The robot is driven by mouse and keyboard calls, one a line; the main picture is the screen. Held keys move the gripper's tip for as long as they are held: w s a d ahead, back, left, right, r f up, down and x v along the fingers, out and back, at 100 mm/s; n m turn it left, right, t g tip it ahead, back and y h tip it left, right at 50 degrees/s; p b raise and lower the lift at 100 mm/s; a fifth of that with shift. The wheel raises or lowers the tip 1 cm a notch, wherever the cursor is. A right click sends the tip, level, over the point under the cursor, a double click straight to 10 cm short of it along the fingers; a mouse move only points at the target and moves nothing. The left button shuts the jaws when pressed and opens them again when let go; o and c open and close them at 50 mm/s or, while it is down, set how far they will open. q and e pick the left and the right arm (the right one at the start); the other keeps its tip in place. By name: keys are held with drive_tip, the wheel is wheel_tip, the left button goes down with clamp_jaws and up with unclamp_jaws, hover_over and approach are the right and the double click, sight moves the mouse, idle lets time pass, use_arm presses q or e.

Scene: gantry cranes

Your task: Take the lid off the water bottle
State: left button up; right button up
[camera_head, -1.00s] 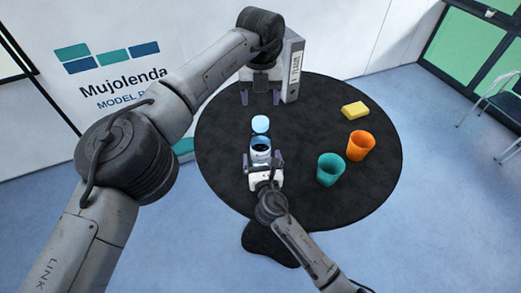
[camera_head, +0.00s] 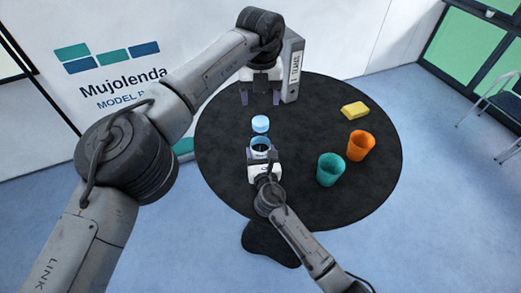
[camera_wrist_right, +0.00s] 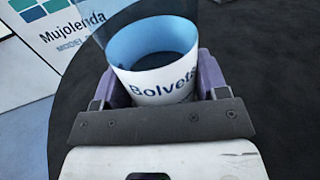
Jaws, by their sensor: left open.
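The white water bottle, marked "Bolveta" in the right wrist view (camera_wrist_right: 165,88), stands upright on the table with its top open. Its blue inside wall shows. The light-blue lid (camera_head: 260,124) is apart from the bottle, just beyond it in the head view; whether it rests on the table is hard to tell. My right gripper (camera_head: 261,156) is shut on the bottle, with a purple finger against each side. My left gripper (camera_head: 260,97) is open and empty at the far edge of the table, beyond the lid, with its fingers pointing down.
The round black table (camera_head: 220,150) also holds a teal cup (camera_head: 331,169), an orange cup (camera_head: 360,146) and a yellow block (camera_head: 354,110) on its right side. A grey binder (camera_head: 292,68) stands at the back beside my left gripper. The table's left side is clear.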

sight(261, 121)
drive_tip(key=c, duration=0.9)
use_arm(q)
drive_tip(key=shift+f, duration=0.25)
use_arm(e)
drive_tip(key=shift+c, duration=0.8)
use_arm(q)
drive_tip(key=shift+s+d+f, duration=0.1)
drive_tip(key=shift+s+d, duration=0.05)
drive_tip(key=shift+d, duration=0.15)
use_arm(e)
drive_tip(key=shift+c, duration=0.6)
use_arm(q)
drive_tip(key=m, duration=0.4)
drive_tip(key=shift+h, duration=0.3)
use_arm(e)
clamp_jaws()
use_arm(q)
drive_tip(key=m, duration=0.4)
drive_tip(key=shift+r, duration=0.25)
drive_tip(key=m, duration=0.7)
drive_tip(key=shift+r+m, duration=0.1)
drive_tip(key=shift+m, duration=0.2)
drive_tip(key=m, duration=0.4)
drive_tip(key=shift+a, duration=0.15)
drive_tip(key=m, duration=0.5)
drive_tip(key=shift+a+m, duration=0.1)
drive_tip(key=shift+m, duration=0.2)
drive_tip(key=m, duration=1)
drive_tip(key=shift+f+m, duration=0.4)
drive_tip(key=shift+f, duration=3.6)
